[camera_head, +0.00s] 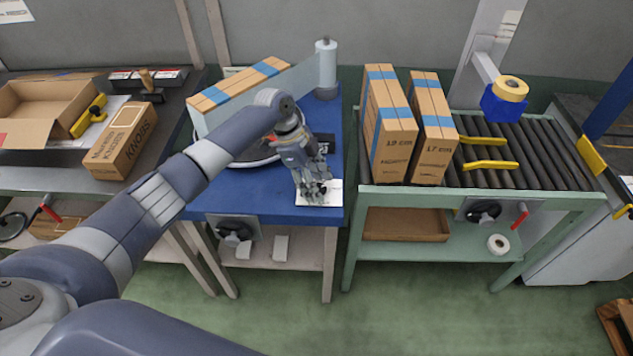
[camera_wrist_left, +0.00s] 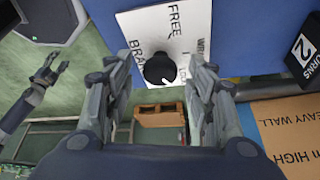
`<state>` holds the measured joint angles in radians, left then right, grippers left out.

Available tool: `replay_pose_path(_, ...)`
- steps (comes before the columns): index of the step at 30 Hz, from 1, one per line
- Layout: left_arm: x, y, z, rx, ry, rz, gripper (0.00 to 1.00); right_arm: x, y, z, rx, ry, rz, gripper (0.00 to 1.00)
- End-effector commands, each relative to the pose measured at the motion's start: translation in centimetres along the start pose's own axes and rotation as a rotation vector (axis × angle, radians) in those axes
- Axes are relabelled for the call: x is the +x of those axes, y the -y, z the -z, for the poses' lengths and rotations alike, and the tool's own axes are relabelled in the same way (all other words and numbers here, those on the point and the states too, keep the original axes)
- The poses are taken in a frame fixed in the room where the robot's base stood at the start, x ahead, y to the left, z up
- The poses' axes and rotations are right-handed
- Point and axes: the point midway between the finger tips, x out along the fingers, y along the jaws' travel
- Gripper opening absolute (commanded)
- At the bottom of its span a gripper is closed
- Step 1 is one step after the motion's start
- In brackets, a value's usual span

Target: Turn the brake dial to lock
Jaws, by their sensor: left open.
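The brake dial is a round black knob (camera_wrist_left: 160,68) with a white pointer mark. It sits on a white plate (camera_wrist_left: 180,28) with the words FREE and BRAKE, partly cut off or covered. In the head view the plate (camera_head: 328,197) is at the front right corner of the blue table, and my gripper hides most of the dial. My left gripper (camera_head: 318,192) is open above the plate. In the left wrist view its fingers (camera_wrist_left: 163,75) stand on either side of the knob, with gaps showing. My right gripper (camera_wrist_left: 52,72) shows only in that view, open and empty, away from the dial.
The blue table (camera_head: 270,205) carries a long carton (camera_head: 240,85) and a grey-white cylinder (camera_head: 326,65). Two tall cartons (camera_head: 388,140) stand close right on the roller conveyor (camera_head: 535,160). A black side knob (camera_head: 235,230) is on the table's front. Green floor is open in front.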

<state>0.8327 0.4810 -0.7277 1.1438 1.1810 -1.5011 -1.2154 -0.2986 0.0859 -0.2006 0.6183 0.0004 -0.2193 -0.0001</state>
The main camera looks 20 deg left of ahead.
Motion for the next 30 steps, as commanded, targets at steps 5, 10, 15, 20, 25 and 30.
replay_pose_path(5, -2.8, 0.1, -0.1, 0.002, 0.002, 0.005, 0.50, 0.0, 0.3, 0.1, 0.001, -0.001, 0.003, 0.51)
replay_pose_path(10, -6.5, 0.1, 0.0, 0.001, 0.001, 0.006, 0.50, 0.0, 0.4, 0.1, 0.002, -0.001, 0.004, 0.51)
replay_pose_path(15, -9.7, 0.1, 0.0, 0.002, 0.000, 0.005, 0.50, 0.0, 0.5, 0.1, 0.002, -0.001, 0.005, 0.51)
replay_pose_path(20, -11.3, 0.1, 0.0, 0.001, 0.000, 0.003, 0.50, 0.0, 0.5, 0.1, 0.002, -0.001, 0.005, 0.51)
replay_pose_path(25, -11.8, 0.0, 0.0, 0.000, 0.000, 0.001, 0.50, 0.0, 0.5, 0.1, 0.003, -0.001, 0.005, 0.51)
replay_pose_path(30, -11.8, 0.1, 0.0, 0.000, 0.000, 0.001, 0.50, 0.0, 0.5, 0.1, 0.002, -0.001, 0.005, 0.51)
